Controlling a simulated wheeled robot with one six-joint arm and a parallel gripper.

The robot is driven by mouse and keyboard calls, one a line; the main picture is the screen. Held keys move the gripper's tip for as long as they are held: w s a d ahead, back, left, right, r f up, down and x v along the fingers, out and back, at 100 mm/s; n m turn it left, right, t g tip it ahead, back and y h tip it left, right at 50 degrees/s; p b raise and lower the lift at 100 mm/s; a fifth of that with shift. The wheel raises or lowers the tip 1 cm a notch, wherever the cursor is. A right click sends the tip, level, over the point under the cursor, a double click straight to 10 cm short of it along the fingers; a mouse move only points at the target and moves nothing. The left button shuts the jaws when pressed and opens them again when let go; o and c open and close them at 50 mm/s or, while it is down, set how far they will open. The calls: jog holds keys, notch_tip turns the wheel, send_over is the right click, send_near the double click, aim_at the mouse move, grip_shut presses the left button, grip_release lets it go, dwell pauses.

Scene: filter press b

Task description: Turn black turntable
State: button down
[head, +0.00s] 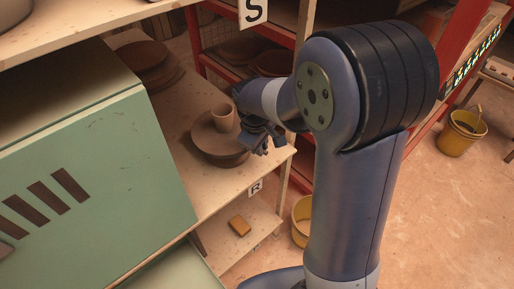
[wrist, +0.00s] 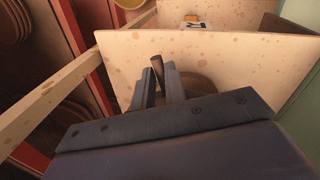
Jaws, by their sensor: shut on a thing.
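A round, dark brown turntable (head: 207,139) sits on the wooden shelf in the head view, with a clay cup (head: 224,118) standing upright on it. My gripper (head: 263,143) is at the turntable's right edge, over the shelf's front. In the wrist view my gripper (wrist: 162,81) is shut on a short dark peg (wrist: 157,66) that shows between the fingers. Part of the round turntable (wrist: 200,84) shows behind the right finger. I cannot tell how the peg joins the turntable, as the fingers hide its lower end.
A green cabinet (head: 90,165) stands close on the left. A wooden upper shelf (head: 70,30) hangs above. Stacked brown discs (head: 150,68) lie behind the turntable. A lower shelf holds an orange-brown block (head: 240,226). A yellow bucket (head: 301,222) stands on the floor below.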

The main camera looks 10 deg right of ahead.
jog(key=w+d+n+y+p, duration=0.1)
jog(key=w+d+n+p, duration=0.1)
jog(key=w+n, duration=0.7)
jog(key=shift+w+d+t+y, duration=0.3)
jog(key=shift+w+d, duration=0.15)
jog(key=shift+d, duration=0.45)
dwell(0.4)
jog(key=c, duration=1.5)
grip_release()
jog(key=shift+o, duration=0.2)
notch_tip(320, 180, up, 11)
jog(key=s+b, duration=0.1)
jog(key=s, duration=0.1)
jog(key=shift+f, duration=0.2)
jog(key=shift+c, duration=0.2)
